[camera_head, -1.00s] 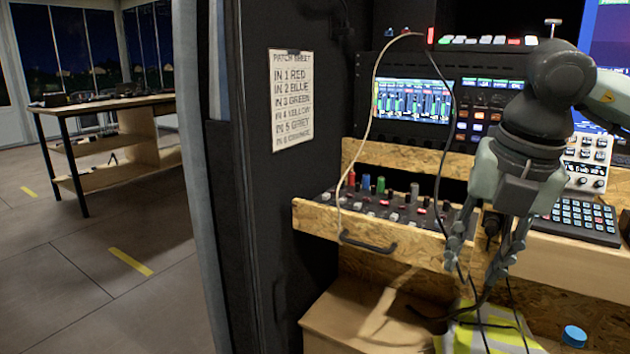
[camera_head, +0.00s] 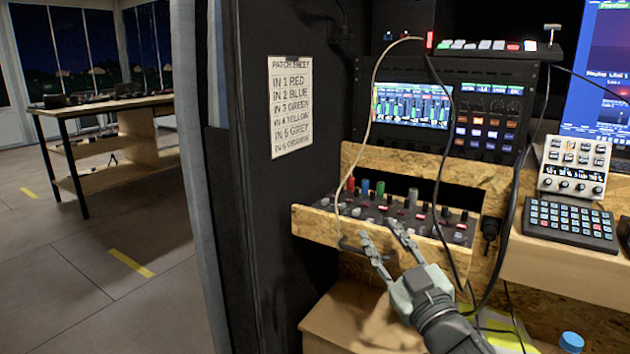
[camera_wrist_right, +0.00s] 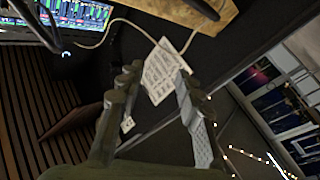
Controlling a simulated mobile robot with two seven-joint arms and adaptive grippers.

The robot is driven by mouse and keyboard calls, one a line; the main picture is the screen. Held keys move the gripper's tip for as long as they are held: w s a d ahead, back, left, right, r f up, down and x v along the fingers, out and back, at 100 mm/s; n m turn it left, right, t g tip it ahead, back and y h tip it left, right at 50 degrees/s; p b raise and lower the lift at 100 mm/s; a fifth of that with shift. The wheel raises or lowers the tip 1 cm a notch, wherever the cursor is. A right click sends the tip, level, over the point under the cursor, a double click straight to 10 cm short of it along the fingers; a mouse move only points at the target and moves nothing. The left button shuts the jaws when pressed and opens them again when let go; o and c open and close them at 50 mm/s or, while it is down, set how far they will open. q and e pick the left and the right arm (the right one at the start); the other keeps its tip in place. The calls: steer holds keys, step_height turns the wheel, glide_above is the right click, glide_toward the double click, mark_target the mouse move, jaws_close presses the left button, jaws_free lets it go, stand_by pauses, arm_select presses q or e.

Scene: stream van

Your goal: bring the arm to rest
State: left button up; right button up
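My right gripper (camera_head: 381,236) is in front of the wooden drawer (camera_head: 318,222) that holds a small mixer with coloured plugs. Its fingers are spread apart with nothing between them, and they point up and left, overlapping the drawer's front and part of its dark handle (camera_head: 350,247). I cannot tell whether they touch the drawer. In the right wrist view the open fingers (camera_wrist_right: 158,95) stand apart in the foreground, with the patch sheet (camera_wrist_right: 160,72) behind them. My left gripper is not in view.
A rack mixer with a lit screen (camera_head: 412,104) stands above the drawer. A keypad (camera_head: 570,222) and control box (camera_head: 574,168) sit on the right shelf. Loose cables hang beside the drawer. A blue-capped bottle (camera_head: 571,342) is low at right. The floor at left is clear.

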steer(key=s+d+f+m+g+h, duration=0.3)
steer(key=s+d+f+g, duration=0.15)
steer(key=f, duration=0.75)
steer(key=s+d+f+m+g+h, duration=0.2)
steer(key=s+d+f+g+h, duration=0.3)
steer(key=f, duration=0.7)
arm_select(q)
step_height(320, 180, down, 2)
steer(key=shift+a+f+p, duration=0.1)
steer(key=shift+p, duration=0.25)
arm_select(e)
steer(key=s+d+f+g, duration=0.2)
steer(key=s+f+g, duration=0.1)
steer(key=s+f, duration=0.6)
steer(key=s+d+f+m+g, duration=0.1)
steer(key=s+d+f+g, duration=0.2)
steer(key=s+f, duration=0.6)
steer(key=s+g, duration=0.1)
steer(key=s, duration=0.2)
steer(key=shift+s+d+y, duration=0.2)
steer(key=shift+y, duration=0.1)
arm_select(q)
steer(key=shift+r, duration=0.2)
arm_select(e)
steer(key=shift+f, duration=0.1)
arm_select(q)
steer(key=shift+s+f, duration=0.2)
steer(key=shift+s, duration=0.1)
arm_select(e)
steer(key=shift+w, duration=0.1)
